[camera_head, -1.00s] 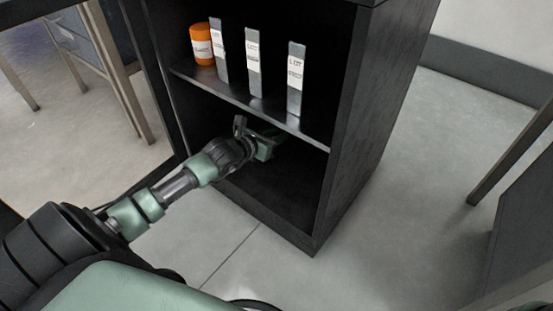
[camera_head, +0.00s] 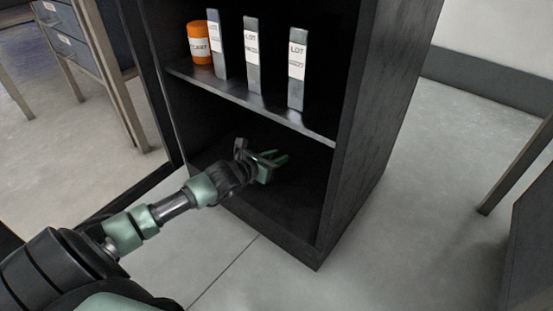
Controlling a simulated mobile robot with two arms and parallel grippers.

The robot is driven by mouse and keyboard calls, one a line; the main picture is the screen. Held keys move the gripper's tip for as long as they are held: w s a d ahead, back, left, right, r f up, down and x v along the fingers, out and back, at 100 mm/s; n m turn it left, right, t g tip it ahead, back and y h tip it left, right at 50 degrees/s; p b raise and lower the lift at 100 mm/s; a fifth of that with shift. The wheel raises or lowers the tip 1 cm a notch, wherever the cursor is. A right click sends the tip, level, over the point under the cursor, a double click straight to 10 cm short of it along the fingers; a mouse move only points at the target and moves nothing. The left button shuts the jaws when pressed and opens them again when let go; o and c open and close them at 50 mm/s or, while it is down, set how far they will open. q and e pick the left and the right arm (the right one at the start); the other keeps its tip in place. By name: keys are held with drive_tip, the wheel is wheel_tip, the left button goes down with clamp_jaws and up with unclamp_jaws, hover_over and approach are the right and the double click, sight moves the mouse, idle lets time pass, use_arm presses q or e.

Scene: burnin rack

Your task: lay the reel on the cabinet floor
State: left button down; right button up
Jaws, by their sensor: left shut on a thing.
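My left gripper (camera_head: 280,159) reaches into the lower compartment of the black cabinet (camera_head: 372,130), under its shelf. Its green fingers point to the right and into the compartment, and it is shut on the reel. The reel itself is hard to make out against the dark inside, so I cannot tell whether it touches the floor. The cabinet floor (camera_head: 285,208) is black and in shade, and its front part is bare. My right gripper is not in view.
On the shelf (camera_head: 270,112) above stand an orange canister (camera_head: 199,45) and three grey labelled binders (camera_head: 252,60). The cabinet's right side wall and the shelf edge bound the opening. A grey drawer unit (camera_head: 62,35) stands at the far left.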

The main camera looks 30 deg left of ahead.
use_arm(q)
drive_tip(key=shift+f, duration=0.15)
drive_tip(key=c, duration=1.2)
unclamp_jaws()
drive_tip(key=shift+s+r, duration=0.1)
drive_tip(key=shift+r, duration=0.15)
drive_tip(key=p+v, duration=0.7)
drive_tip(key=v, duration=0.4)
drive_tip(key=shift+d, duration=0.1)
drive_tip(key=shift+s+r+p, duration=0.15)
drive_tip(key=shift+s+p, duration=0.25)
drive_tip(key=shift+p, duration=0.05)
